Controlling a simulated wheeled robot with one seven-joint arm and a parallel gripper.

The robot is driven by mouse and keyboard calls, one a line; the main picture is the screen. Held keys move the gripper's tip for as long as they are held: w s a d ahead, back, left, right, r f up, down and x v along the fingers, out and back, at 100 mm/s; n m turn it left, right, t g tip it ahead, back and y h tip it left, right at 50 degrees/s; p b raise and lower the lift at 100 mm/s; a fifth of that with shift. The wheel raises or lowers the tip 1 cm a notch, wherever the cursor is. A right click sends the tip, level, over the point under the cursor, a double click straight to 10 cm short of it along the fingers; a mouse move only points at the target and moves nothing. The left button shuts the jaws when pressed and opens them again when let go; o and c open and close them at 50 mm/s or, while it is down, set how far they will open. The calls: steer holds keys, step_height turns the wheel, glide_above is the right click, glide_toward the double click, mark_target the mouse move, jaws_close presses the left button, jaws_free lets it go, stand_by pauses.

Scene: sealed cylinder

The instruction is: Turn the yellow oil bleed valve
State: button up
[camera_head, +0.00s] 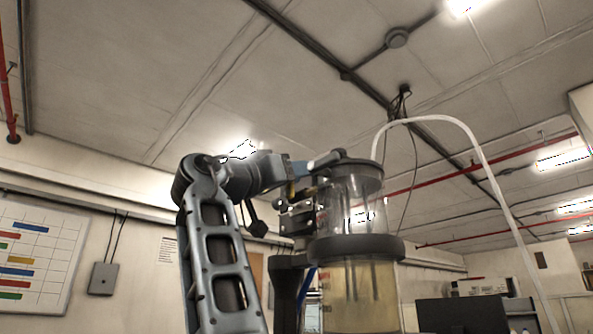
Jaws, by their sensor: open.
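A sealed cylinder stands right of centre. Its clear upper chamber (350,207) sits under a dark lid, and a dark ring divides it from a lower chamber (358,290) of yellowish liquid. My arm rises from the bottom and bends right at the top. My gripper (318,167) is at the upper left side of the cylinder, close to the lid; it is open. Whether it touches anything cannot be told. A small yellow-orange piece (291,189) shows just below the gripper; it is too small to tell whether it is the oil bleed valve.
Dark and metallic fittings (296,220) crowd the cylinder's left side below my gripper. A white hose (470,130) arches over the cylinder and down to the right. A dark monitor-like panel (462,315) stands at lower right. A whiteboard (38,255) hangs on the left wall.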

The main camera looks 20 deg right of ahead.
steer(key=shift+c, duration=0.2)
jaws_close()
steer(key=shift+w+n, duration=0.1)
steer(key=shift+n, duration=0.3)
steer(key=n+t, duration=0.1)
steer(key=w+n+t+y, duration=0.1)
steer(key=n, duration=0.3)
steer(key=shift+w+a+f+t, duration=0.1)
steer(key=shift+w+a+t, duration=0.1)
steer(key=shift+a+t, duration=0.15)
steer(key=n, duration=0.1)
steer(key=w+n+t+y, duration=0.1)
steer(key=n, duration=0.1)
steer(key=n+t+y, duration=0.1)
steer(key=n, duration=0.1)
steer(key=shift+w+a+f, duration=0.15)
steer(key=shift+f, duration=0.25)
steer(key=shift+w+a+f+n+y, duration=0.1)
steer(key=shift+w+f+n+y, duration=0.45)
steer(key=shift+n, duration=1.4)
steer(key=shift+a+f+n+y, duration=0.1)
steer(key=shift+f+n+y, duration=0.8)
steer(key=shift+n, duration=1.1)
steer(key=shift+w+a+f+n+y, duration=0.1)
steer(key=shift+w+f+n+y, duration=0.3)
steer(key=shift+n+y, duration=1.05)
steer(key=shift+f+n+h, duration=0.15)
steer(key=shift+n+h, duration=0.35)
steer(key=shift+h, duration=0.1)
